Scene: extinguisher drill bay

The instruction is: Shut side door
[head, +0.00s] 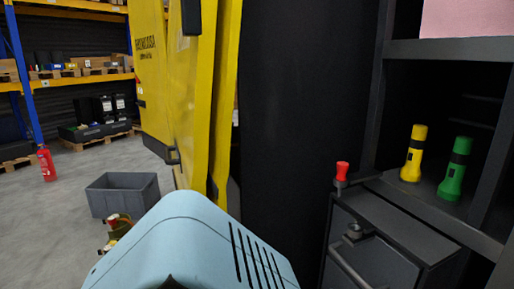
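The side door (163,75), as I take it, is the tall yellow panel left of centre in the head view.
A grey bin (122,193) stands on the floor left of the door, with a red extinguisher (47,163) farther back. On the right, a yellow torch (413,153) and a green torch (455,168) stand on a shelf beside a dark cabinet (372,255).

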